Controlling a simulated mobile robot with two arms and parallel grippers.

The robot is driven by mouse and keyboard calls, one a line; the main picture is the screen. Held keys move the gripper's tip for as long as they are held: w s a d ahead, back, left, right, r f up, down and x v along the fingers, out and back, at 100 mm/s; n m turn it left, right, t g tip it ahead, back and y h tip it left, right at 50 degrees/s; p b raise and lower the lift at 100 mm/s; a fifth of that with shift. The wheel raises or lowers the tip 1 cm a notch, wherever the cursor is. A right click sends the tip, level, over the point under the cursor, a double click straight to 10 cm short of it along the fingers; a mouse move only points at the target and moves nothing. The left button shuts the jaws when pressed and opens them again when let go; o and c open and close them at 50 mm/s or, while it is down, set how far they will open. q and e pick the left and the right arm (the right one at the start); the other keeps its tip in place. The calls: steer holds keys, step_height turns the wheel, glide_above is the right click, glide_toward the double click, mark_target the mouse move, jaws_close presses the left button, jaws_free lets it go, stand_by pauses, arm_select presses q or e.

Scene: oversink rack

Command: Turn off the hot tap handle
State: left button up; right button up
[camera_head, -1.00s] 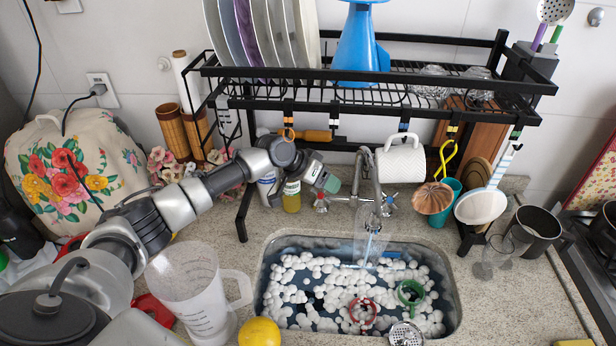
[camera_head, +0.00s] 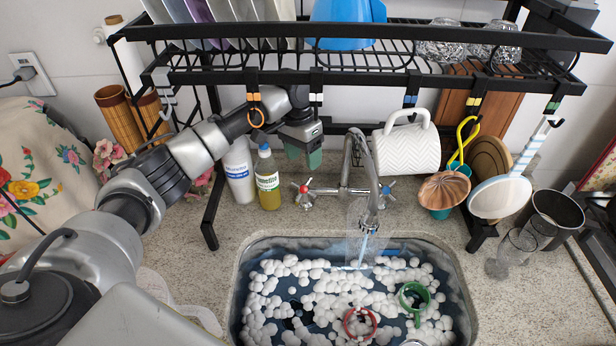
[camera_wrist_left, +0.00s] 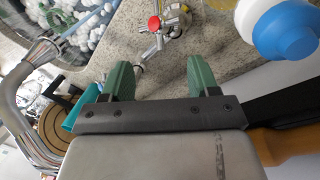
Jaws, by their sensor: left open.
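The hot tap handle (camera_head: 304,196), with a red cap, is on the left side of the chrome faucet (camera_head: 372,185) behind the sink. It also shows in the left wrist view as a red-capped handle (camera_wrist_left: 155,23) ahead of the gap between the fingers. Bluish water (camera_head: 364,245) runs from the spout into the sink. My left gripper (camera_head: 303,157) is open and empty, above and behind the hot handle and apart from it. Its green fingers also show in the left wrist view (camera_wrist_left: 160,78). The blue-capped handle (camera_head: 387,185) is on the right. My right gripper is not in view.
A black rack (camera_head: 400,75) spans above, with a white mug (camera_head: 407,150) and utensils hanging. A soap bottle (camera_head: 267,180) and a white bottle (camera_head: 239,175) stand left of the faucet. The foam-filled sink (camera_head: 240,290) lies in front.

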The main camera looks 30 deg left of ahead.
mark_target(310, 182)
arm_select(q)
steer(key=f, duration=0.4)
steer(key=f+p, duration=0.1)
steer(key=f, duration=0.1)
steer(key=shift+d+f, duration=0.15)
steer(key=shift+d, duration=0.25)
steer(key=shift+s+d+f, duration=0.1)
steer(key=shift+d+f, duration=0.05)
steer(key=shift+f, duration=0.45)
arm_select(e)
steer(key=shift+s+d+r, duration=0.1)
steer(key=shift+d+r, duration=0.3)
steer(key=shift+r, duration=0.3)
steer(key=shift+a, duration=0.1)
arm_select(q)
steer(key=c, duration=0.9)
steer(key=shift+o, duration=0.2)
steer(key=shift+d+r+m+g+y+p, duration=0.15)
steer(key=shift+d+m+g+y+p, duration=0.25)
steer(key=shift+m+y+p, duration=0.6)
steer(key=shift+f+m+y+p, duration=0.3)
steer(key=shift+m+p, duration=0.2)
steer(key=shift+p, duration=0.05)
steer(key=shift+f, duration=0.1)
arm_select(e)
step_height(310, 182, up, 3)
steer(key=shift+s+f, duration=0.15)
